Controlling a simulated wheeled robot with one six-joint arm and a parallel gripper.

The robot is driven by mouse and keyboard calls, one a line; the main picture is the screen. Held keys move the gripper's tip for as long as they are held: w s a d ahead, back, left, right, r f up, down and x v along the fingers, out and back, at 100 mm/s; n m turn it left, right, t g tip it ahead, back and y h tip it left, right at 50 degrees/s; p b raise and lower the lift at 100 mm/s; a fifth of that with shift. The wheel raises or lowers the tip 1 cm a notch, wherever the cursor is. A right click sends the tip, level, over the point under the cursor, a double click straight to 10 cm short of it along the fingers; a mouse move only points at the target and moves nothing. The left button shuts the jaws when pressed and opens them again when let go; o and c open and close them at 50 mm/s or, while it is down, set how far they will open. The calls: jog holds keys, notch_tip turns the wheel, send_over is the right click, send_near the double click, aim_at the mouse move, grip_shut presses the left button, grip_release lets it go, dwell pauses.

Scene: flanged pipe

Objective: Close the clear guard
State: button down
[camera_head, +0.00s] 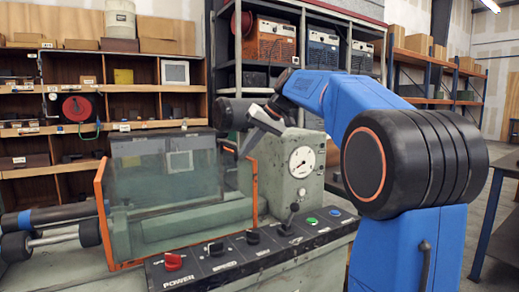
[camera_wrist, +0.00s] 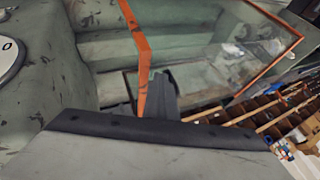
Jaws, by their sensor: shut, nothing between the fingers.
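The clear guard (camera_head: 165,180) is a see-through panel with orange edges on the green machine. In the head view it stands in front of the machine's work space, with a dark bar along its top. In the wrist view I see its clear pane (camera_wrist: 215,45) and an orange edge strip crossing the upper middle. My gripper (camera_head: 246,150) is shut and empty at the right end of the guard, near its upper right corner. In the wrist view its dark fingers (camera_wrist: 163,92) are close beside the orange strip; I cannot tell whether they touch.
A control panel (camera_head: 235,258) with knobs, a lever and buttons runs along the machine's front. A gauge housing (camera_head: 296,178) stands right of the guard. Dark rollers (camera_head: 45,230) lie at the left. Shelves with boxes (camera_head: 30,160) stand behind.

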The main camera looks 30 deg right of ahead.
jog(key=a, duration=1.2)
jog(key=s+a, duration=0.1)
jog(key=a, duration=1.1)
jog(key=s+a, duration=0.1)
jog(key=a, duration=1.1)
jog(key=shift+s+a, duration=0.2)
jog(key=shift+a, duration=0.05)
jog(key=shift+r, duration=0.15)
jog(key=v, duration=0.9)
jog(key=s+d+f+h, duration=0.1)
jog(key=s+d+f, duration=0.4)
jog(key=d, duration=0.3)
jog(key=s+d+f+h, duration=0.1)
jog(key=s+d+f, duration=0.5)
jog(key=s+f, duration=0.3)
jog(key=s+d+f+h, duration=0.1)
jog(key=s+d+f, duration=0.5)
jog(key=f, duration=0.8)
jog(key=s+d+f+h, duration=0.2)
jog(key=s+d+f, duration=0.5)
jog(key=s+f, duration=0.4)
jog(key=shift+s+f+g, duration=0.3)
jog(key=shift+s, duration=0.3)
